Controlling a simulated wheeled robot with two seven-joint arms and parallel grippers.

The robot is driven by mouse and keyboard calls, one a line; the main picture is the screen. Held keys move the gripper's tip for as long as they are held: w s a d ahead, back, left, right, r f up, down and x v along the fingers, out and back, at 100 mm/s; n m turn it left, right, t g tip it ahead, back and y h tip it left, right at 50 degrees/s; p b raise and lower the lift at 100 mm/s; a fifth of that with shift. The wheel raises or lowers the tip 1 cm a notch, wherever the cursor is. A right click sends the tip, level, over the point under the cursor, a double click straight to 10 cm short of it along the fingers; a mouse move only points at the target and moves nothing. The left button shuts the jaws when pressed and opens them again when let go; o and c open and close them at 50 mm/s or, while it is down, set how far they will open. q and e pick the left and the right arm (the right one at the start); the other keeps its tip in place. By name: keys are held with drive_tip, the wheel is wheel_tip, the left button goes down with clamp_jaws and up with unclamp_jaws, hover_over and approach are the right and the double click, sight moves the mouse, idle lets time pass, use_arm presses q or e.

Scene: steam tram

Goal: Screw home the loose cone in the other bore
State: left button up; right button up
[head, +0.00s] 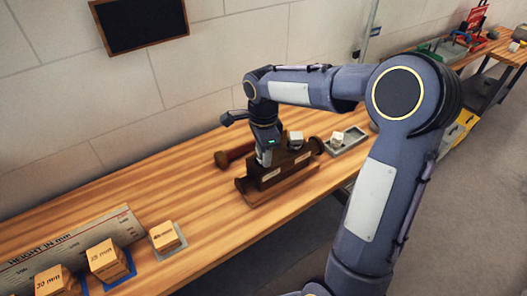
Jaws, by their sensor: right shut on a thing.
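A dark brown wooden block (284,184) with pale labels on its front and rounded ends stands on the bench. My right gripper (264,158) points down over the left part of the block. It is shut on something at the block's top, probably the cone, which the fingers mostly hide. I cannot tell how deep it sits in its bore. A pale grey piece (296,138) stands on the right part of the block, apart from the gripper. My left gripper is not in view.
A grey tray (360,133) holding a pale piece lies right of the block. A dark red cylinder (236,153) lies behind it. At the front left are a height scale (72,238) and wooden blocks marked in mm (107,259). The bench between is clear.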

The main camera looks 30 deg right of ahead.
drive_tip(key=shift+m, duration=1.2)
drive_tip(key=shift+m+b, duration=0.3)
drive_tip(key=shift+m, duration=0.5)
drive_tip(key=shift+m, duration=0.7)
drive_tip(key=m, duration=0.2)
drive_tip(key=shift+m, duration=1.5)
drive_tip(key=o, duration=1.9)
drive_tip(key=shift+r, duration=0.15)
